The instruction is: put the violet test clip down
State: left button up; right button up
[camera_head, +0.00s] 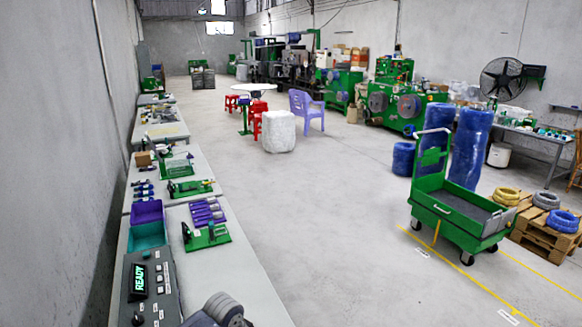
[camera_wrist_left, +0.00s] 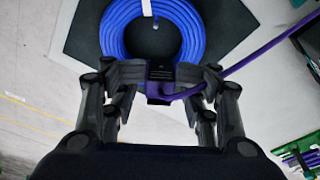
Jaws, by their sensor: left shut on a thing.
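A violet lead (camera_wrist_left: 245,62) runs from the clip up to the right edge of the view. A blue cable coil (camera_wrist_left: 112,30) lies on a dark mat (camera_wrist_left: 235,30) just beyond the fingertips. I cannot tell whether the clip touches the coil. In the head view, only a dark grey part of my arm shows at the bottom edge. My right gripper is not in view.
In the head view, a tester panel (camera_head: 152,287) reading READY lies on the long bench (camera_head: 238,277). Beyond it are a teal bin (camera_head: 147,237), a violet bin (camera_head: 147,211), violet parts (camera_head: 207,211) and a green fixture (camera_head: 207,236).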

pick_arm(q)
jog(key=s+a+r+n+y+b, duration=0.1)
jog(key=s+a+r+n+b, duration=0.5)
jog(key=s+r+b, duration=0.5)
jog(key=shift+s+a+r, duration=0.5)
jog(key=shift+a+r, duration=0.1)
jog(key=shift+r, duration=0.15)
